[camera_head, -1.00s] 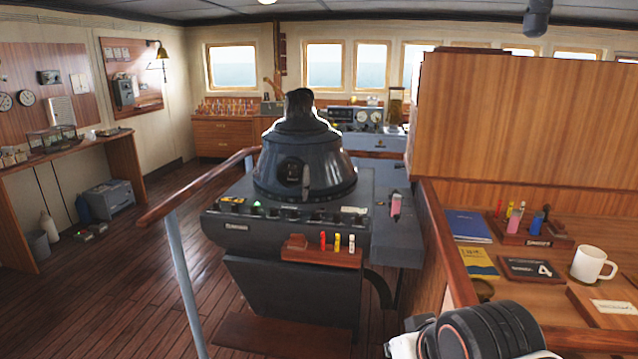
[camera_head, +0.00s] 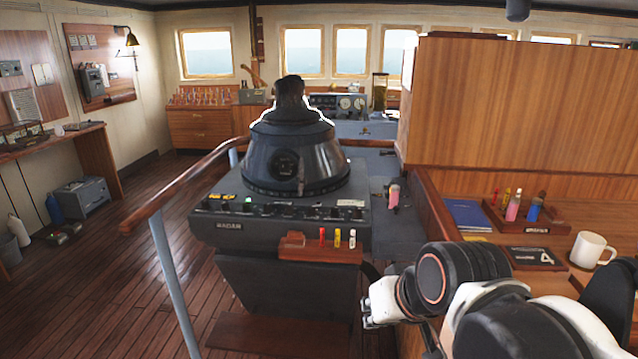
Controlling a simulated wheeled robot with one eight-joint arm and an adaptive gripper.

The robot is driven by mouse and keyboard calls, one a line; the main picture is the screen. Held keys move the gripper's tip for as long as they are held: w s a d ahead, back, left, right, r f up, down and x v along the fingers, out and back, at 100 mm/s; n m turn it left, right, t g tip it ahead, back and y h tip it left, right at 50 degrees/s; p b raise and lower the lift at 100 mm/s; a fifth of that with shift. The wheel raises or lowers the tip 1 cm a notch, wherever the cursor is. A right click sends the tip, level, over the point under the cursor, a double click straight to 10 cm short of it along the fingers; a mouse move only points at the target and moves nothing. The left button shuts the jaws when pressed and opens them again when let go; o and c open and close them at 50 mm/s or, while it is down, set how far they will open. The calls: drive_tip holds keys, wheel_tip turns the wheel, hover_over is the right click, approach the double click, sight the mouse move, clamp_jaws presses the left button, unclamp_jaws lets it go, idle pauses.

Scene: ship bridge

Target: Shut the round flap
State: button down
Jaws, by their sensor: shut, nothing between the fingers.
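The dark cone-shaped radar hood (camera_head: 293,150) stands on the grey console. On its front is a dark round fitting (camera_head: 286,164), which seems to be the round flap's place. A narrow grey piece (camera_head: 301,186) stands at its lower right; I cannot tell whether it is the flap seen edge-on. My gripper (camera_head: 368,318) is low at the right of the console, in front of its right side and well apart from the hood. It is small in the picture, shut and empty.
A wooden handrail (camera_head: 185,182) runs along the console's left. A small rack with colored markers (camera_head: 320,252) is on the console's front edge. At right, the wooden desk (camera_head: 480,210) holds a white mug (camera_head: 592,249), a blue book (camera_head: 467,214) and a pen tray.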

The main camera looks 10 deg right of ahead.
drive_tip(key=w+r+m+t+y+p, duration=0.1)
drive_tip(key=w+r+m+y, duration=0.2)
drive_tip(key=w, duration=1.1)
drive_tip(key=w+r+m+t+y+p, duration=0.1)
drive_tip(key=w+r+m+y, duration=0.15)
drive_tip(key=w, duration=1.25)
drive_tip(key=w+d+f+m+t+y+p, duration=0.1)
drive_tip(key=w+d+f+m+t+y, duration=0.15)
drive_tip(key=w+d, duration=0.5)
drive_tip(key=w+d+f+m+t+y, duration=0.1)
drive_tip(key=w+d+f+m+t, duration=0.2)
drive_tip(key=w, duration=0.7)
drive_tip(key=s+a+f+b+x, duration=0.1)
drive_tip(key=b+x, duration=0.2)
drive_tip(key=x, duration=0.9)
drive_tip(key=shift+a+n, duration=0.4)
drive_tip(key=shift+w, duration=0.1)
drive_tip(key=shift+a+h, duration=0.2)
drive_tip(key=shift+h, duration=0.1)
